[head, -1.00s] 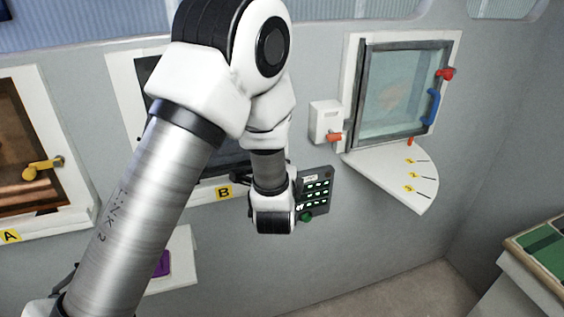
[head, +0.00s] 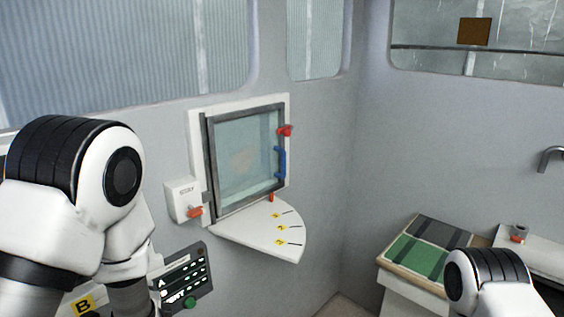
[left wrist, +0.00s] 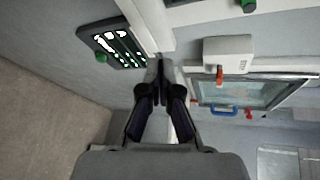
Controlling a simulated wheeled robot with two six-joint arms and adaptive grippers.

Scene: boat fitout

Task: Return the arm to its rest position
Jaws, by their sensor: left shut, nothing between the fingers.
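My left arm fills the lower left of the head view, with its gripper hidden there below or behind the arm. In the left wrist view my left gripper (left wrist: 161,88) is shut and empty, its fingertips together in front of the wall. The dark control panel (head: 183,277) with lit rows and a green knob is on the wall beside the arm. It also shows in the left wrist view (left wrist: 117,45), left of the fingers and apart from them. Part of my right arm shows at the lower right of the head view; its gripper is out of view.
A framed glass hatch (head: 246,155) with a red knob and blue handle is on the wall, above a white quarter-round shelf (head: 262,236). A white box (head: 183,198) with an orange lever is left of it. A counter with a green mat (head: 416,256) stands at the right.

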